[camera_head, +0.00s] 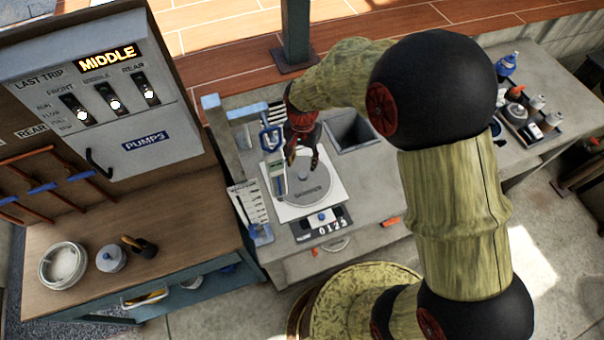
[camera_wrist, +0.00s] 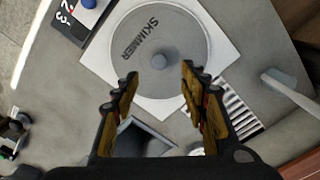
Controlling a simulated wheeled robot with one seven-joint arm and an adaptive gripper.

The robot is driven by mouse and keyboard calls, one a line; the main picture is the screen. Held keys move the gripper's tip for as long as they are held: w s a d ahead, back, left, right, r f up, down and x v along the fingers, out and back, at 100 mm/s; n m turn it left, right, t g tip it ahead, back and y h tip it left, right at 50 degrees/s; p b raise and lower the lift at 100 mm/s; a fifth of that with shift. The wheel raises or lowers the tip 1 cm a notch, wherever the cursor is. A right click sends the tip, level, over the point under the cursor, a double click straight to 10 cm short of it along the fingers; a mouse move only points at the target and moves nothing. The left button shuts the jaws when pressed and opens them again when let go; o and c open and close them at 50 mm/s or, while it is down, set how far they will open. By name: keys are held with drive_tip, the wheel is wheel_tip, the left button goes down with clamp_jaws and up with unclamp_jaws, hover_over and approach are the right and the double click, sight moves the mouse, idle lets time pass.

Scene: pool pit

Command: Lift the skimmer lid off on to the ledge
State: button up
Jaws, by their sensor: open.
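The skimmer lid (camera_head: 311,186) is a round grey disc marked SKIMMER, lying flat in a white square frame (camera_head: 291,211) on the grey counter. In the wrist view the lid (camera_wrist: 188,38) shows a small round knob (camera_wrist: 159,62) at its middle. My gripper (camera_head: 303,158) is above the lid's far part in the head view. In the wrist view my gripper (camera_wrist: 160,72) is open and empty, its fingertips on either side of the knob in the picture. The height above the knob is hard to tell. The counter (camera_head: 372,199) extends around the frame; which part is the ledge is unclear.
A dark square opening (camera_head: 352,131) lies behind the lid. A blue-and-white upright holder (camera_head: 274,150) stands close left of my gripper. A bottle tray (camera_head: 530,125) is far right. Counter right of the lid looks clear.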

sight(302, 175)
wheel_tip(302, 175, down, 8)
drive_tip(key=shift+b, duration=0.4)
drive_tip(key=c, duration=0.3)
drive_tip(key=c, duration=0.8)
clamp_jaws()
